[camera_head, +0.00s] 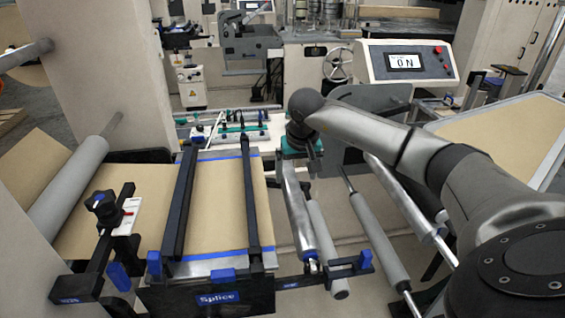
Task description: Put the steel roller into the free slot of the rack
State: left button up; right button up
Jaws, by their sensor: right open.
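A shiny steel roller (297,215) lies lengthwise just right of the splice table, its near end by a black bracket with blue parts (340,270). My right gripper (312,168) points down near the far end of this roller. It is open; its fingers are small and partly hidden, and I cannot tell whether they touch the roller. A low rack-like holder (232,136) with green and white parts stands behind the splice table. I cannot make out a free slot in it. My left gripper is out of view.
Grey rollers (326,250) (382,240) lie right of the steel roller. The splice table (222,200) carries kraft paper under two black bars. A framed kraft panel (500,135) is at right, beyond my right arm.

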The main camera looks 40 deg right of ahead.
aim_at(294, 192)
jog(key=shift+s+d+f+b, duration=0.1)
jog(key=shift+s+f+b, duration=0.05)
jog(key=shift+f+b, duration=0.7)
jog(key=b+x, duration=0.7)
jog(key=x, duration=0.1)
jog(key=shift+w+f, duration=0.2)
jog(key=shift+f, duration=0.15)
pick_arm(q)
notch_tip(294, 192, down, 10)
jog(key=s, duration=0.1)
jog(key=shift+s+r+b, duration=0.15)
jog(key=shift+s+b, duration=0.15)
jog(key=shift+b, duration=0.15)
pick_arm(e)
jog(key=shift+w+d+f, duration=0.15)
jog(key=shift+w+f, duration=0.05)
jog(key=shift+f, duration=0.3)
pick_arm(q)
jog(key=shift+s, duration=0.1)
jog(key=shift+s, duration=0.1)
pick_arm(e)
grip_shut()
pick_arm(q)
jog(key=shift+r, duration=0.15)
pick_arm(e)
jog(key=shift+r, duration=0.25)
